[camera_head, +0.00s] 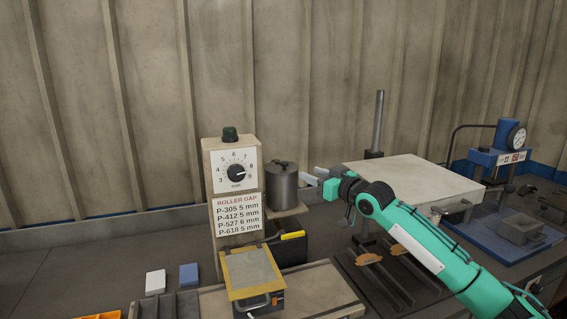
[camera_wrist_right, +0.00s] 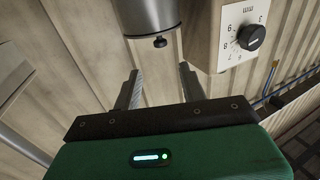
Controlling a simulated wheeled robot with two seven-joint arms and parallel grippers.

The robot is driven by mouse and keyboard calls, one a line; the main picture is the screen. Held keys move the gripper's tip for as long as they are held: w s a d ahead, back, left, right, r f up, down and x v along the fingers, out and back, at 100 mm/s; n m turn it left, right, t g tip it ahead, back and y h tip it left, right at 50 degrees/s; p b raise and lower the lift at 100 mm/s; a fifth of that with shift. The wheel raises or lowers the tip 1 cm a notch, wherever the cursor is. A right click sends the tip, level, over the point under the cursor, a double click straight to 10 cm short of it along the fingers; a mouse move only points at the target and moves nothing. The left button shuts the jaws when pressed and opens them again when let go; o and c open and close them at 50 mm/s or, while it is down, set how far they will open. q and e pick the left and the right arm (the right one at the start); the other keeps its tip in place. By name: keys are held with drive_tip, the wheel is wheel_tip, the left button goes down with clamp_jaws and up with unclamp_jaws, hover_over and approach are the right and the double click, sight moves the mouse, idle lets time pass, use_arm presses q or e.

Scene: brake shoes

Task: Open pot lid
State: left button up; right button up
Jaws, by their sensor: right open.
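A dark grey metal pot (camera_head: 281,190) with a lid (camera_head: 280,166) on top stands on a small wooden shelf beside the dial panel. In the right wrist view the pot (camera_wrist_right: 150,14) is at the top edge, appearing upside down, with the small dark lid knob (camera_wrist_right: 160,42) below it. My right gripper (camera_head: 314,176) is just right of the pot near lid height. In the wrist view its two fingers (camera_wrist_right: 160,88) are spread with nothing between them, and the knob appears beyond their tips. The lid looks closed. My left gripper is out of view.
The dial panel (camera_head: 232,170) with a roller gap sign stands close left of the pot. A pale square plate (camera_head: 415,178) and a blue gauge press (camera_head: 500,155) are to the right. A yellow-edged box (camera_head: 252,270) sits in front, below the shelf.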

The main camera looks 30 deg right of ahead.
sight(287, 165)
drive_tip(key=w+p, duration=0.1)
drive_tip(key=w, duration=0.1)
drive_tip(key=w+a, duration=0.1)
drive_tip(key=w, duration=0.2)
drive_tip(key=w+p, duration=0.1)
drive_tip(key=w, duration=0.1)
drive_tip(key=shift+w+a+p, duration=0.15)
drive_tip(key=shift+w+p, duration=0.2)
drive_tip(key=w, duration=0.2)
drive_tip(key=w+p, duration=0.1)
drive_tip(key=shift+w+a+f, duration=0.1)
drive_tip(key=shift+w+a, duration=0.15)
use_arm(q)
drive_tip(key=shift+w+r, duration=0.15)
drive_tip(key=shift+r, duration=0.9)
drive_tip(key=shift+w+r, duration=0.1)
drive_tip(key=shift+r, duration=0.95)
use_arm(e)
drive_tip(key=shift+w+a, duration=0.15)
drive_tip(key=shift+w, duration=0.5)
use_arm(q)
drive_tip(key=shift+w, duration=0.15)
use_arm(e)
drive_tip(key=shift+f, duration=0.1)
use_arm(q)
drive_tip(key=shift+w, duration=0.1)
use_arm(e)
clamp_jaws()
